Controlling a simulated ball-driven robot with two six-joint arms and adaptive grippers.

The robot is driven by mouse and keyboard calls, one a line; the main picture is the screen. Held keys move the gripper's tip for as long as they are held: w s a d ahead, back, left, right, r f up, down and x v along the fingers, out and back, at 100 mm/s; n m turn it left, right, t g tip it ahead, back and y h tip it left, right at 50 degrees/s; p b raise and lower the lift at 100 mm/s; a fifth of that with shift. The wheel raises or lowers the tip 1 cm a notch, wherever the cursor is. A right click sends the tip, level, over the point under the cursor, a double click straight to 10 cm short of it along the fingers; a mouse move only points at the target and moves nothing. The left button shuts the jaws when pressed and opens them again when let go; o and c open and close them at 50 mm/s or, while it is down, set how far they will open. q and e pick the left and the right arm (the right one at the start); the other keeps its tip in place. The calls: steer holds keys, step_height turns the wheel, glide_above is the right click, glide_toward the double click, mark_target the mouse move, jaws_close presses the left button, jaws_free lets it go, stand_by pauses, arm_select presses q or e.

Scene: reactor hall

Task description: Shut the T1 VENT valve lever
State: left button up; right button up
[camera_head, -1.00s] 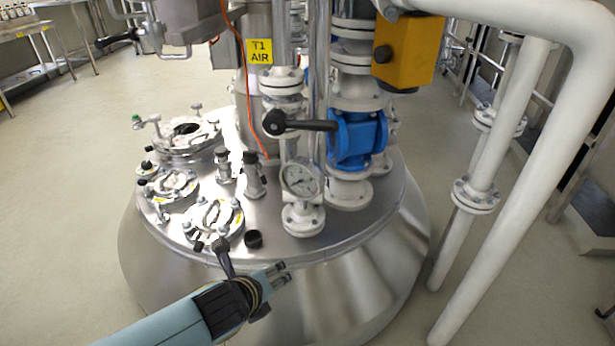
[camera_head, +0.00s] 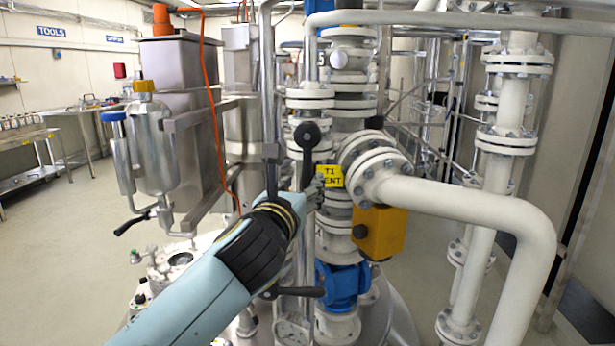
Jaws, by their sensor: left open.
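The T1 VENT valve lever is a black handle with a round knob (camera_head: 307,134); it stands about upright in the middle of the camera_head view. The yellow T1 VENT tag (camera_head: 330,176) hangs just right of it, partly covered at its left edge. My left gripper (camera_head: 294,178) is open, in front of the lever's lower part. One dark finger shows left of the handle and the other near the tag. I cannot tell whether they touch the handle. The valve body behind is largely hidden by my gripper. My right gripper is not in view.
A thick white flanged pipe (camera_head: 470,205) bends across to the right, close to the tag. An orange-yellow box (camera_head: 379,232) and a blue valve (camera_head: 343,285) with another black lever (camera_head: 292,292) sit below. A steel tank (camera_head: 180,118) and orange cable (camera_head: 214,110) stand left.

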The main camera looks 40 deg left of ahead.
mark_target(306, 181)
arm_select(q)
steer(key=x, duration=0.5)
steer(key=shift+c, duration=0.2)
jaws_close()
steer(key=shift+w+a+f, duration=0.1)
steer(key=shift+w+f, duration=0.05)
steer(key=shift+f, duration=0.05)
stand_by(0.4)
